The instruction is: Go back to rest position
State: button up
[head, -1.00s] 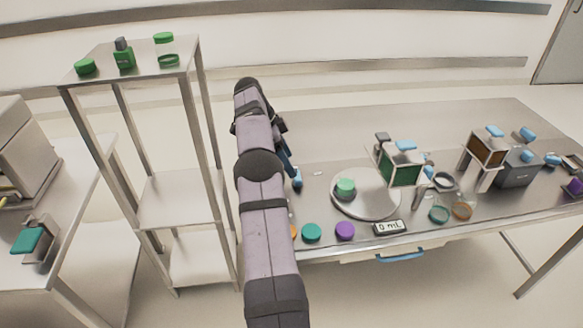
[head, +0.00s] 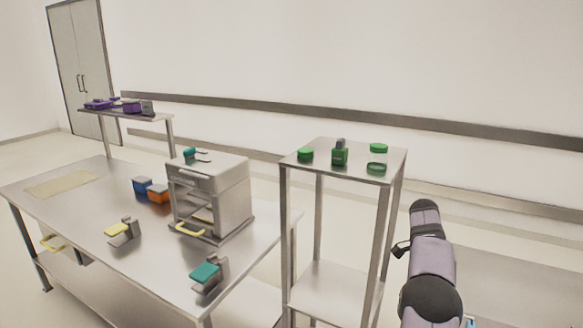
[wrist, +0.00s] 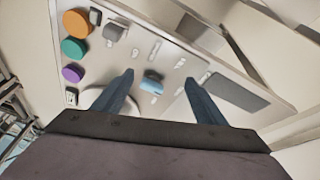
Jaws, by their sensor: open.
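My arm shows at the lower right of the head view, with its end pointing down behind it and my gripper hidden there. In the wrist view my gripper (wrist: 160,82) has its two dark blue fingers spread wide apart. Nothing is held between them.
A tall steel shelf (head: 350,165) with green containers stands left of my arm. A steel table (head: 75,210) holds a boxy machine (head: 210,195) and small clamps.

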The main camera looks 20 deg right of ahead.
jog(key=a+n+t+y, duration=0.1)
jog(key=a+n+t, duration=0.1)
jog(key=a+n, duration=1.55)
jog(key=s+a+f+n+y, duration=0.1)
jog(key=s+a+f+n, duration=0.2)
jog(key=s+a, duration=0.75)
jog(key=s+a+f+n+y, duration=0.1)
jog(key=s+a+f+n, duration=0.2)
jog(key=s+a, duration=0.7)
jog(key=w+a+f+b, duration=0.1)
jog(key=f+b, duration=1.5)
jog(key=w+a+f+b, duration=0.2)
jog(key=f+b, duration=1.5)
jog(key=shift+w+a+f+t, duration=0.2)
jog(key=shift+t, duration=0.1)
